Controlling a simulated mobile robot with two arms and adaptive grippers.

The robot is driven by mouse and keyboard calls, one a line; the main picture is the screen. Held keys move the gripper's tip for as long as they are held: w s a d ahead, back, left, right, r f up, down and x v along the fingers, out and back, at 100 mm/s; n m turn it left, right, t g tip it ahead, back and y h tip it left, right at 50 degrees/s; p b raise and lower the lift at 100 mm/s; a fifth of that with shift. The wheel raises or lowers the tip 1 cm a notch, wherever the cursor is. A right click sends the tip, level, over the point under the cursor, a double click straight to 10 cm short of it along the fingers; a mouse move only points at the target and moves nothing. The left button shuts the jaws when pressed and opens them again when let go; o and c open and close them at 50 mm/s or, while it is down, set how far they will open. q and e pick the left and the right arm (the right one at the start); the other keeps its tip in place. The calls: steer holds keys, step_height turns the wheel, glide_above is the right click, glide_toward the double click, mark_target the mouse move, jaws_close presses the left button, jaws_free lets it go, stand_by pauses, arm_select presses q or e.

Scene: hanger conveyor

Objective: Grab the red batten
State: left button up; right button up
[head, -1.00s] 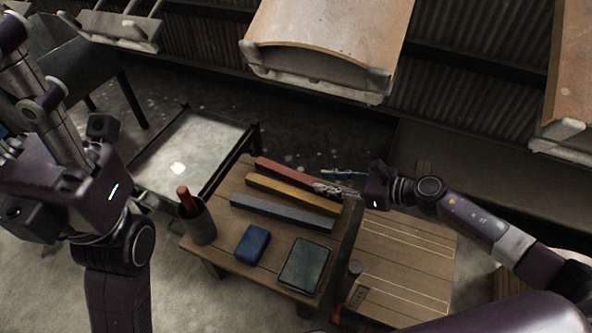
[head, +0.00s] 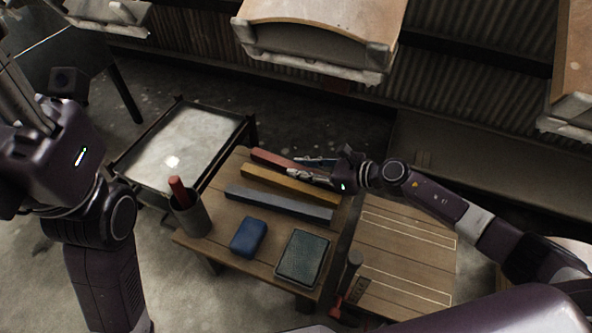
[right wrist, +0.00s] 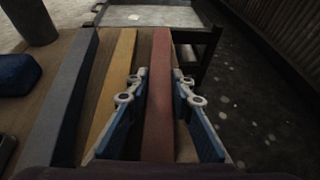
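The red batten (head: 274,159) lies along the far edge of the small wooden table, beside the yellow batten (head: 270,180). My right gripper (head: 302,167) is open at the batten's right end. In the right wrist view its two fingers (right wrist: 159,88) stand apart on either side of the red batten (right wrist: 161,110), with a gap on the left and a narrower one on the right. Part of the batten's right end is hidden by the gripper in the head view. My left arm is at the left of the head view; its fingertips are not seen.
A grey batten (head: 278,205) lies nearer on the table (head: 215,247), with a blue block (head: 249,237), a dark green-grey block (head: 303,257) and a cup (head: 191,218) holding a red-handled thing. A pale-topped stand (head: 187,146) is at the left. A hanging panel (head: 320,25) is above.

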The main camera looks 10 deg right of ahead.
jaws_close()
steer(key=shift+r, duration=0.15)
